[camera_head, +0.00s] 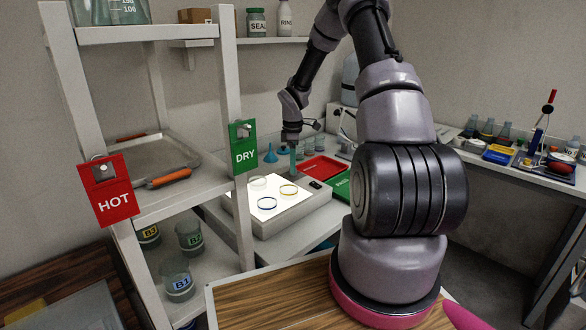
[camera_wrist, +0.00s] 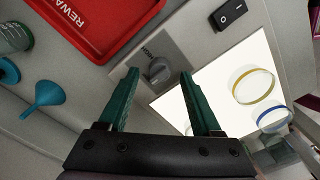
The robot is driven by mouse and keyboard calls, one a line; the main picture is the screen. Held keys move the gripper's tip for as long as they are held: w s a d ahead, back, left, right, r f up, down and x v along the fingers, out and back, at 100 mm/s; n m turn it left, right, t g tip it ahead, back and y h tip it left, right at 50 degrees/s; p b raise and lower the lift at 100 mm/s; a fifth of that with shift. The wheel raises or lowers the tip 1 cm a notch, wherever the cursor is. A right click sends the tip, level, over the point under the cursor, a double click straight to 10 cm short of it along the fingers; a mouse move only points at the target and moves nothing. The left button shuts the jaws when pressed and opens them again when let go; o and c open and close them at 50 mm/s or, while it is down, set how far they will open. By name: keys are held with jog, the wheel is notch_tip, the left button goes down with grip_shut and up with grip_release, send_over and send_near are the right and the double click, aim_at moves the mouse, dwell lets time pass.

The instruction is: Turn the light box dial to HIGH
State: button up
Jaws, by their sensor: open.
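The light box (camera_head: 287,216) stands on the bench behind the shelf rack, its panel lit bright white. In the wrist view its lit panel (camera_wrist: 209,83) lies right of centre. My gripper (camera_wrist: 160,73) is open with green fingers, and the dial shows between and just beyond the fingertips, apparently untouched. In the head view my gripper (camera_head: 292,142) is above the far end of the light box; the dial is not discernible there.
Round dishes with yellow (camera_wrist: 253,86) and blue (camera_wrist: 274,118) rims lie on the lit panel. A black rocker switch (camera_wrist: 230,13) is on the box. A red tray (camera_wrist: 92,22) and blue funnel (camera_wrist: 47,95) are nearby. The rack (camera_head: 190,205) with HOT and DRY tags stands in front.

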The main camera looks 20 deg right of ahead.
jog(key=shift+f, duration=1)
grip_shut()
